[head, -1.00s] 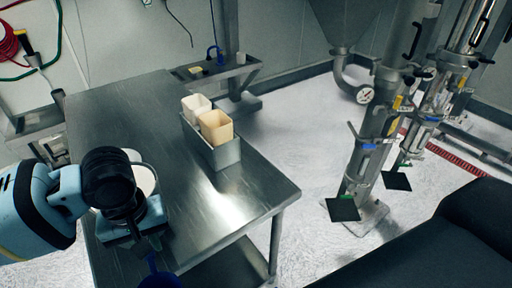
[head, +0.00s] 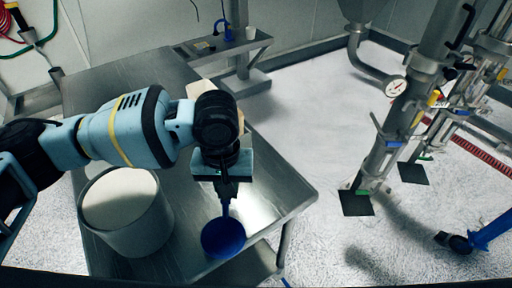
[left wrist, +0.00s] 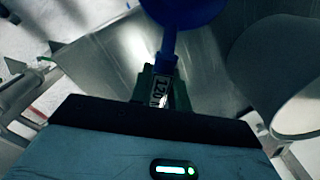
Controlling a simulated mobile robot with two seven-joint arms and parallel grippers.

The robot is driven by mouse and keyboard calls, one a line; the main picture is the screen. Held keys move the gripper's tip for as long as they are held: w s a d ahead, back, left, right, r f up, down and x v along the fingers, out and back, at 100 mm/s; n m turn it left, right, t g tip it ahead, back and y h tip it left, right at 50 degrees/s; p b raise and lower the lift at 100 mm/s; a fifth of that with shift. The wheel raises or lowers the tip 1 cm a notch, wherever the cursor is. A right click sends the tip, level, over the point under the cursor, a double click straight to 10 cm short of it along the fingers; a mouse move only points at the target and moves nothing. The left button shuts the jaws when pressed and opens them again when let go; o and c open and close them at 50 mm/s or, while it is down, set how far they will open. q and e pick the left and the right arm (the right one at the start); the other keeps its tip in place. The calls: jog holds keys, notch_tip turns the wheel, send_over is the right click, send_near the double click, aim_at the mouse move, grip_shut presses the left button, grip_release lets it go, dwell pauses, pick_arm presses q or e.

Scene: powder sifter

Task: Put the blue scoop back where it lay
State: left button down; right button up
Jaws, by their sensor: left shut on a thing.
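My left gripper (head: 228,190) is shut on the handle of the blue scoop (head: 223,238). The scoop hangs below the fingers, over the front right part of the steel table (head: 275,185), near its edge. Whether it touches the table is hard to tell. In the left wrist view the blue scoop (left wrist: 185,10) is at the top, its handle running down between the fingers (left wrist: 163,88) beside a "120" label. The inside of the scoop's bowl cannot be made out. My right gripper is not in view.
A grey bucket (head: 150,235) of pale powder stands on the table left of the scoop. My left arm mostly hides the cream containers (head: 203,88). A back shelf (head: 225,48) holds small items. Steel pipework (head: 385,150) stands at right. The table's right part is clear.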

pick_arm(q)
jog(key=shift+w+d, duration=0.15)
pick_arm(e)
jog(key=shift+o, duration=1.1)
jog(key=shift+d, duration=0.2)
pick_arm(q)
jog(key=shift+w+d+r, duration=0.1)
jog(key=shift+w+d, duration=0.1)
jog(key=shift+w, duration=0.15)
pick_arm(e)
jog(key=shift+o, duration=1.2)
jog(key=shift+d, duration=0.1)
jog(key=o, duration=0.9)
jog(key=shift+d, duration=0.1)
pick_arm(q)
jog(key=w+d+r+m, duration=0.1)
jog(key=w+d+m, duration=0.1)
jog(key=w+m, duration=0.2)
jog(key=w, duration=0.3)
jog(key=shift+w+d, duration=0.35)
jog(key=shift+w, duration=0.05)
jog(key=shift+f, duration=0.1)
